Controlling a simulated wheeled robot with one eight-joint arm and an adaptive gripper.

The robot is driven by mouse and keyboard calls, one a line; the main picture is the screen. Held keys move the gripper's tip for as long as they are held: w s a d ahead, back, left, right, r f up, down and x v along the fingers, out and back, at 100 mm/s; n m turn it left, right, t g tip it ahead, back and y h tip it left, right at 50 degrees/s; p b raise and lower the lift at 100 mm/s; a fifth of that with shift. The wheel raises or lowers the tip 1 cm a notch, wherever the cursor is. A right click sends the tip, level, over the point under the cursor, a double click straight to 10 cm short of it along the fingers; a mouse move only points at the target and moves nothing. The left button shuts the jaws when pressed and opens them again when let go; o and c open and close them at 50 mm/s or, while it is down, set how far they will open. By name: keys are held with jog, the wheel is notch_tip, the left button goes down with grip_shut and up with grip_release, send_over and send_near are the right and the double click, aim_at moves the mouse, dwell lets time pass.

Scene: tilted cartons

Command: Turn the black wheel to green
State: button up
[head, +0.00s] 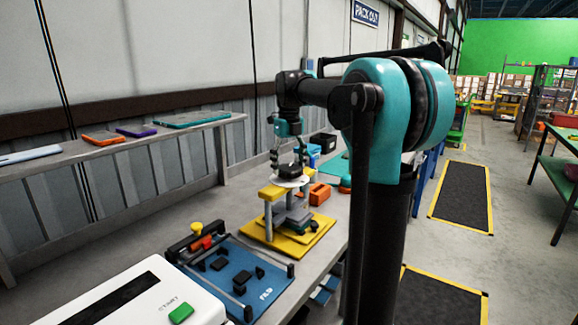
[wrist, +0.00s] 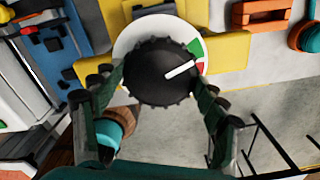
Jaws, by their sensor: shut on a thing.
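The black wheel (wrist: 150,72) has a ridged rim and a white pointer. It sits on a white round dial plate (wrist: 127,40) with a green patch (wrist: 195,47) and a red patch (wrist: 200,67) at its right edge. The pointer aims right and slightly up, near the border of the two patches. My gripper (wrist: 161,86) is shut on the wheel, with one finger at each side of its rim. In the head view the gripper (head: 287,155) reaches down onto the wheel (head: 288,169), above a yellow stand (head: 272,192).
A blue board (head: 230,268) with black parts and a white box (head: 150,300) with a green button are nearer on the bench. An orange block (head: 320,193) is just right of the stand. A shelf (head: 120,148) with flat coloured items runs along the wall.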

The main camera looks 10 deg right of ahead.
aim_at(289, 167)
jog(key=shift+m, duration=0.4)
jog(key=o, duration=1.2)
jog(key=shift+c, duration=0.2)
jog(key=shift+r, duration=0.1)
notch_tip(289, 167, up, 12)
